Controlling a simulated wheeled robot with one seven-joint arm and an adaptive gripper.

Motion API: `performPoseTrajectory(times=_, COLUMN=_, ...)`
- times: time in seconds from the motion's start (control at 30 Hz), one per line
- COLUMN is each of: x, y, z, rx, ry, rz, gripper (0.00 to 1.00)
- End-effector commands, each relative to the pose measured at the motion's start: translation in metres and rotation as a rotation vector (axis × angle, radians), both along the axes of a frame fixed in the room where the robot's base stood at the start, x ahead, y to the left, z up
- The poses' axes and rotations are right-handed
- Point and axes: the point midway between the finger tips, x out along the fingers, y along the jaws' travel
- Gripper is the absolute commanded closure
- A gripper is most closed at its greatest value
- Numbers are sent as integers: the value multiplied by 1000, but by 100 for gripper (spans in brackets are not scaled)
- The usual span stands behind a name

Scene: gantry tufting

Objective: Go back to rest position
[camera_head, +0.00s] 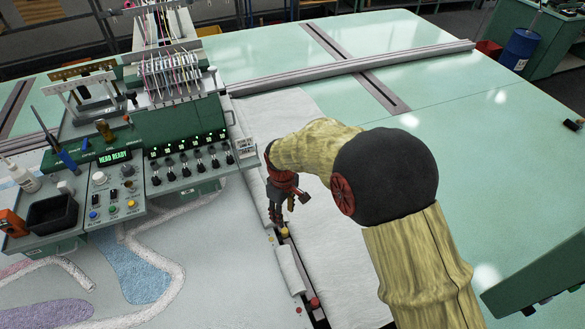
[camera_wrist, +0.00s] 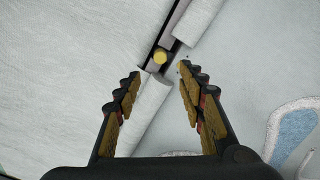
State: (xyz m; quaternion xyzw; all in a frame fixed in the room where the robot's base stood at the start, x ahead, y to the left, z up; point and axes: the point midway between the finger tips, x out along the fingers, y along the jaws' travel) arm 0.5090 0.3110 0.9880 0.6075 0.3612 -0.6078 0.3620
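My gripper (camera_head: 283,203) hangs at the end of my arm, above the white cloth to the right of the control panel. In the wrist view, my gripper (camera_wrist: 160,95) is open, with its two fingers well apart and nothing between them. Beyond the fingertips is a yellow knob (camera_wrist: 160,56) on a dark rail with white rolls along it. The yellow knob also shows in the head view (camera_head: 284,232), just below the gripper. The gripper appears apart from the knob and the cloth.
White rolls (camera_head: 290,270) lie along the rail below. The green table (camera_head: 480,130) is largely clear at right. A blue drum (camera_head: 520,48) stands far right.

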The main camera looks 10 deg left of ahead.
Motion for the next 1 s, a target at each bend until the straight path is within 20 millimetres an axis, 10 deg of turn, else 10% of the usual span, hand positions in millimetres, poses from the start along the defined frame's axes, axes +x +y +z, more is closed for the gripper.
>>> performPoseTrajectory(times=0.3, x=-2, y=-2, z=-1, rx=-6, ry=8, rz=-61, gripper=60)
performPoseTrajectory(times=0.47, x=-42, y=-27, z=-10, rx=-60, ry=77, rz=-168, gripper=60)
performPoseTrajectory(times=1.0, x=-119, y=-162, z=124, rx=11, ry=-14, rz=-611, gripper=60)
